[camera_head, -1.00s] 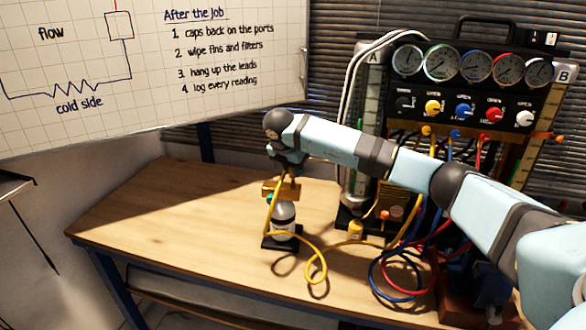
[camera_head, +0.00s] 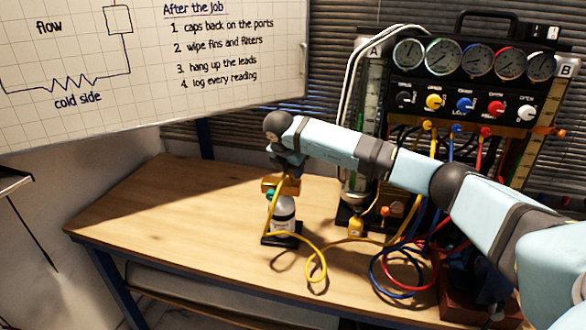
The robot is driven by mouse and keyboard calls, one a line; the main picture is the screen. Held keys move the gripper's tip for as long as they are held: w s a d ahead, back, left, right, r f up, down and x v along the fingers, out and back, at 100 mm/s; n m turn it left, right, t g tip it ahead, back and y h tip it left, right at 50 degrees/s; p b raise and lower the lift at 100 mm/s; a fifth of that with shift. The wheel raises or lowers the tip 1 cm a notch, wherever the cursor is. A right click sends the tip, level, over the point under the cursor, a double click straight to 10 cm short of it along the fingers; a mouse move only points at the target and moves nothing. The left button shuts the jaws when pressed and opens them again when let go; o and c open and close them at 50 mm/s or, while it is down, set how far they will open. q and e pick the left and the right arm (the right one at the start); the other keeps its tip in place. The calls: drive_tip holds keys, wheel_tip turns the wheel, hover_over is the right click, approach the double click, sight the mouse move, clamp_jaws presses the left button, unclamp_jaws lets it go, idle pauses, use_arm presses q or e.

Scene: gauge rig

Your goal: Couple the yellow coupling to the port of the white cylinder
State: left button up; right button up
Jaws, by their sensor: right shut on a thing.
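The white cylinder (camera_head: 283,226) stands upright on a small dark base on the wooden bench, with a grey upper part and a bit of green near its top. My right gripper (camera_head: 282,184) is directly above it, pointing down, shut on the yellow coupling (camera_head: 281,186). A yellow hose (camera_head: 314,260) runs from beside the gripper down in a loop over the bench. The coupling sits at or just above the cylinder's top; the port is hidden, and I cannot tell whether they touch. My left gripper is not in view.
The gauge rig (camera_head: 475,90) with dials and knobs stands at the back right. A small yellow fitting (camera_head: 355,228) stands right of the cylinder. Blue and red hoses (camera_head: 400,280) coil at the bench's front right. The bench's left part (camera_head: 165,215) is clear.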

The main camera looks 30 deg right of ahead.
drive_tip(key=shift+f, duration=0.45)
idle(0.9)
idle(0.3)
drive_tip(key=o, duration=1.3)
drive_tip(key=shift+r, duration=0.1)
drive_tip(key=b+v, duration=0.1)
drive_tip(key=v, duration=1.2)
drive_tip(key=shift+a+r, duration=0.2)
drive_tip(key=shift+r, duration=0.15)
